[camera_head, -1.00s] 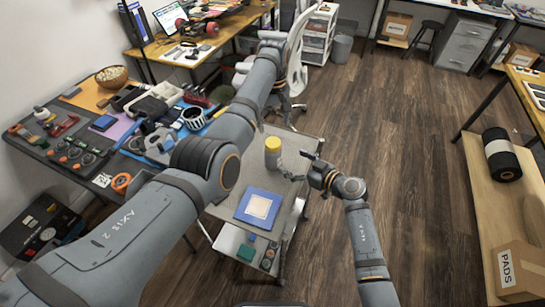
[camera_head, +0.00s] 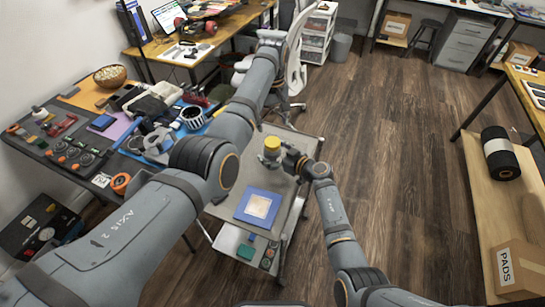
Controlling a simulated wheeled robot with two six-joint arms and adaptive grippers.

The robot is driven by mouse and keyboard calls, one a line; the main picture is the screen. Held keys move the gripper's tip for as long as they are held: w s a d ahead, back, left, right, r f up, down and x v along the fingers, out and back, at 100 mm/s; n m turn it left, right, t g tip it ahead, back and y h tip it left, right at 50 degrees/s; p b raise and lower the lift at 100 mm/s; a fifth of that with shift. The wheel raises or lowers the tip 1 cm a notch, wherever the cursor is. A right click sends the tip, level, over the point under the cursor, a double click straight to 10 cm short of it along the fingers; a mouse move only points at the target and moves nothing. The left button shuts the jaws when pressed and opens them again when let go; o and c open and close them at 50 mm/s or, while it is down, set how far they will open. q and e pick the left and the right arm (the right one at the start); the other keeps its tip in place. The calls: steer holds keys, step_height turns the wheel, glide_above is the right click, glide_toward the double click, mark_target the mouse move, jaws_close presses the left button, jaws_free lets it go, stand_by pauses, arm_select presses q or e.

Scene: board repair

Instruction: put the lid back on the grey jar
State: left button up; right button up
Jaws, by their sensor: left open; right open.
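The grey jar (camera_head: 271,155) stands upright on the grey cart (camera_head: 308,143), toward its far end. A yellow top (camera_head: 272,142) shows on the jar; I cannot tell whether it is a seated lid. My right gripper (camera_head: 277,160) is open at the jar's body, reaching in from the right just below the yellow top. Its fingers partly hide the jar, and I cannot tell whether they touch it. My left gripper (camera_head: 271,36) is at the far end of the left arm, high in the picture; its fingers are hard to make out.
A blue square mat (camera_head: 244,217) with a pale square lies on the cart's near part. A crowded workbench (camera_head: 45,150) stands left. My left arm crosses between bench and cart. A white chair (camera_head: 297,60) stands behind the cart.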

mark_target(272, 141)
jaws_close()
arm_select(q)
steer(key=n, duration=0.2)
steer(key=shift+n, duration=0.4)
steer(key=n, duration=0.4)
steer(key=shift+n, duration=0.4)
steer(key=n, duration=0.5)
steer(key=shift+n, duration=0.4)
steer(key=shift+f, duration=4)
steer(key=shift+c, duration=0.4)
